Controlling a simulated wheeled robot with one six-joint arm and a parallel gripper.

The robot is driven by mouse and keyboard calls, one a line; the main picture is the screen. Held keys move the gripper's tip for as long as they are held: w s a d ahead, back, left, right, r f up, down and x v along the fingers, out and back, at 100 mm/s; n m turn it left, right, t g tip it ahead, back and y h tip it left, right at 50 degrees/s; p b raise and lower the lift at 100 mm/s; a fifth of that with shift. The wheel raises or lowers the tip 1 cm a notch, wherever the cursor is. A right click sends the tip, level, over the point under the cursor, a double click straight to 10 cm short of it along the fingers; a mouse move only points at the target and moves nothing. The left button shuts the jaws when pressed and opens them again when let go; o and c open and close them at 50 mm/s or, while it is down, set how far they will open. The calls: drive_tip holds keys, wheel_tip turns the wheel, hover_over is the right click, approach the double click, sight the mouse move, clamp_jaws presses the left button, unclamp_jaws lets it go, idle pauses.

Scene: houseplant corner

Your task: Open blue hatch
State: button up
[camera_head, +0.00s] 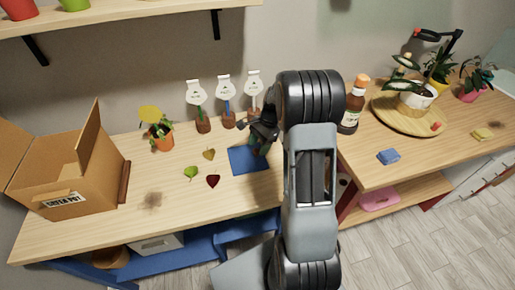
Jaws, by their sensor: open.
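A flat blue square panel (249,160) lies level on the wooden table, below and beside my gripper; I cannot tell whether it is a hatch or a mat. Under the table is a blue structure (203,246) with blue boards, partly hidden by the tabletop and my arm; no handle or hinge can be made out on it. My gripper (263,136) is dark and small in view, over the table near the far edge of the blue panel. It is open, and its fingers are hard to make out against my arm.
A cardboard box (75,165) stands open at left. A small potted plant (160,132), three white-topped stands (226,97) and a brown bottle (353,104) line the back. Leaf shapes, including a dark red one (213,181), lie left of the panel. A blue sponge (388,157) lies at right.

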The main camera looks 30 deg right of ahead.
drive_tip(key=shift+x, duration=0.75)
drive_tip(key=shift+c, duration=0.4)
clamp_jaws()
